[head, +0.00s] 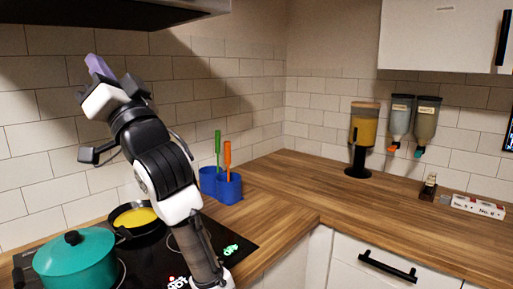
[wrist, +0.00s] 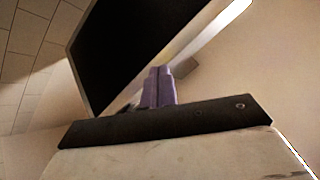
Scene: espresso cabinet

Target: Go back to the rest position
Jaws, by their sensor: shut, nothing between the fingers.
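My gripper (head: 99,66) is raised high on the left in the head view, in front of the tiled wall and below the dark hood. Its purple fingers point up and to the left. In the wrist view the two purple fingers (wrist: 158,87) are together, with nothing between them. The dark underside of the hood (wrist: 125,45) fills the upper middle of the wrist view. My arm stands over the cooktop and hides part of it.
A teal lidded pot (head: 75,262) and a black pan with yellow contents (head: 135,219) stand on the black cooktop (head: 232,246). Blue holders (head: 229,190) with green and orange-handled tools stand behind. Dispensers (head: 362,135) are at the back right. The wooden counter (head: 290,200) is mostly clear.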

